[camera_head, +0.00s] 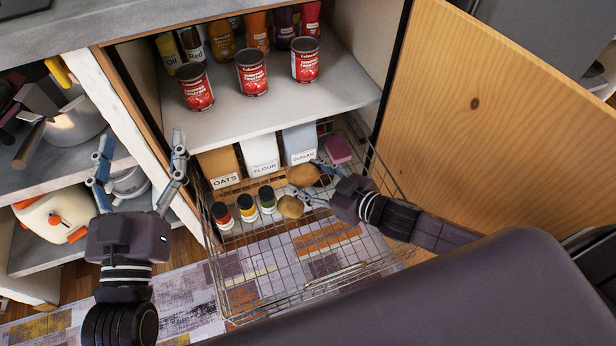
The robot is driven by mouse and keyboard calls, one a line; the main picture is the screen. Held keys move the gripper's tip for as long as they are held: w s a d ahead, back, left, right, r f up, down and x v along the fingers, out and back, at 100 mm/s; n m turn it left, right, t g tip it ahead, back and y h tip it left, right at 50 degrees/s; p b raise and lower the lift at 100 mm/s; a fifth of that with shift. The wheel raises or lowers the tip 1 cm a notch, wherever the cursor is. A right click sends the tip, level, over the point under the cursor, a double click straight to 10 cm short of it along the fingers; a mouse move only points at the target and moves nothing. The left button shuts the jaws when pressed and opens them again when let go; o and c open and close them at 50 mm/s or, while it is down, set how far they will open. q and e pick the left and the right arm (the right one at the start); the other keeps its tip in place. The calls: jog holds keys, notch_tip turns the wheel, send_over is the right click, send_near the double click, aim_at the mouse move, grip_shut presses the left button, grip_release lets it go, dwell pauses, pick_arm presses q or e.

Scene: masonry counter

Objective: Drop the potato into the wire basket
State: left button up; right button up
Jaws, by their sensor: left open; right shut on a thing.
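The wire basket (262,294) is pulled out of the cabinet at its lower shelf. My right gripper (308,178) is over the basket's back right part, shut on a brown potato (302,175). I cannot tell whether this potato touches the basket floor. A second, similar brown potato-like item (290,207) is just below it in the picture, close to the lower finger. My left gripper (137,172) is open and empty, left of the basket, with its fingers spread wide.
The basket holds OATS (218,167), FLOUR (261,156) and SUGAR (299,143) boxes, several small jars (246,207) and a pink item (338,149). Red cans (252,74) stand on the shelf above. A wooden door (500,120) stands open at right. The basket's front is mostly empty.

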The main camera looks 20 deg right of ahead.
pick_arm(q)
jog(key=shift+s+d+r+t, duration=0.1)
jog(key=shift+s+r+t, duration=0.15)
jog(key=shift+r+t, duration=0.55)
pick_arm(e)
jog(key=shift+f, duration=0.15)
pick_arm(q)
jog(key=shift+r, duration=0.2)
pick_arm(e)
jog(key=o, duration=1.3)
jog(key=v, duration=1.2)
pick_arm(q)
jog(key=shift+f+g, duration=0.1)
jog(key=shift+g, duration=0.2)
